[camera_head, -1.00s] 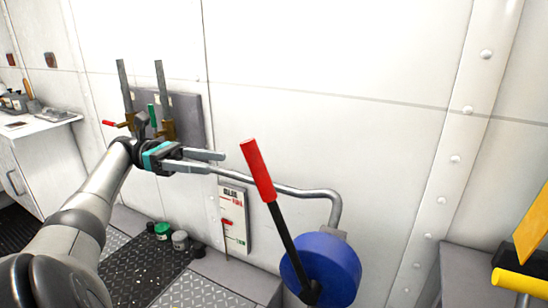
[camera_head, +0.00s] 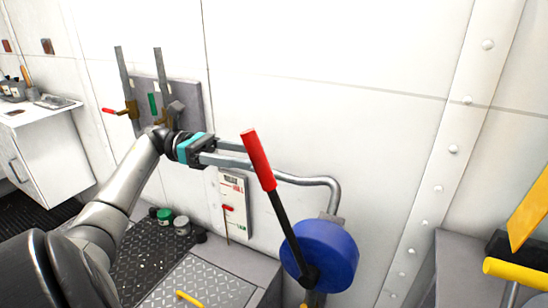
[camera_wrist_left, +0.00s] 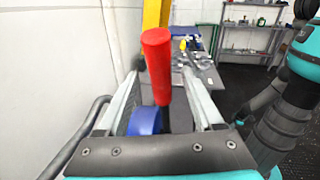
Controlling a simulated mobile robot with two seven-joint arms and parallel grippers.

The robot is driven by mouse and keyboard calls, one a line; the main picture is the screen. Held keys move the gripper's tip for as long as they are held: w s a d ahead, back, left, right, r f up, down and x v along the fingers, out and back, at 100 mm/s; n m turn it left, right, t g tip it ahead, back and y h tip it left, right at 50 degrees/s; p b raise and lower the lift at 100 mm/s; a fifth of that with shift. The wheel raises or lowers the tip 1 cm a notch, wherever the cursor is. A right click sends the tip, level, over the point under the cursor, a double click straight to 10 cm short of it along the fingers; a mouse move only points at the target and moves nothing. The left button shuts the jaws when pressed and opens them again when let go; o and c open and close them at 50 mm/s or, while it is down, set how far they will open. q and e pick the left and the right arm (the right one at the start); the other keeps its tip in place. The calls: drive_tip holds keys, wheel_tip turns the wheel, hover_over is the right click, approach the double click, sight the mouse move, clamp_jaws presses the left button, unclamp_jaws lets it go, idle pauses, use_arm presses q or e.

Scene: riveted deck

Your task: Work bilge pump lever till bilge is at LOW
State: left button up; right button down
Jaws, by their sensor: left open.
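The pump lever is a black rod with a red grip (camera_head: 258,160), leaning up and to the left from the round blue pump body (camera_head: 326,256). My left gripper (camera_head: 248,158) is open at the red grip. In the left wrist view the red grip (camera_wrist_left: 157,65) stands between the two spread fingers, with the blue body (camera_wrist_left: 146,118) below. Whether a finger touches the grip cannot be told. A white bilge gauge panel (camera_head: 236,190) on the wall has a red pointer (camera_head: 228,208) about midway, with a green mark lower down; its lettering is too small to read.
A grey pipe (camera_head: 310,181) runs along the wall to the pump. A grey wall plate (camera_head: 188,100) with valve levers is behind my left arm. Cans (camera_head: 165,217) stand low by the wall. A yellow bar (camera_head: 515,272) is at the right. A white cabinet (camera_head: 45,160) stands at left.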

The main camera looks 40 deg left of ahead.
sight(266, 159)
use_arm(q)
drive_tip(key=shift+x, duration=3.15)
drive_tip(key=shift+a, duration=0.1)
clamp_jaws()
